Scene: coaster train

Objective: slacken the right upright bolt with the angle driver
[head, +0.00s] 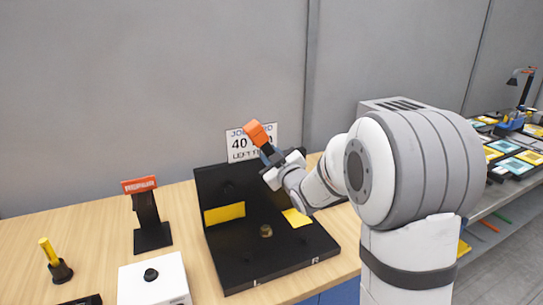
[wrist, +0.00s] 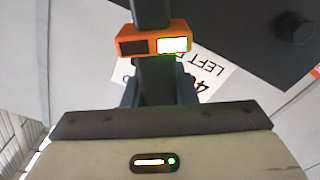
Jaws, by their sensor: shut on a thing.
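My gripper (head: 271,157) is raised in front of the upper right of the black fixture's upright plate (head: 212,192). It is shut on the angle driver (head: 256,133), which has an orange head and a dark body. In the wrist view the driver's orange part (wrist: 125,42) shows a dark window and a lit screen. A dark hex bolt (wrist: 293,28) stands on a black plate at the upper right of the wrist view, apart from the driver. I cannot tell which bolt it is. My gripper and arm hide the upright's right part in the head view.
A job card (head: 238,146) stands behind the fixture. A bolt (head: 266,231) and yellow patches are on the fixture. To the left are a black stand with an orange top (head: 139,185), a yellow-handled tool (head: 48,250) and a white box (head: 152,290) with a black knob.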

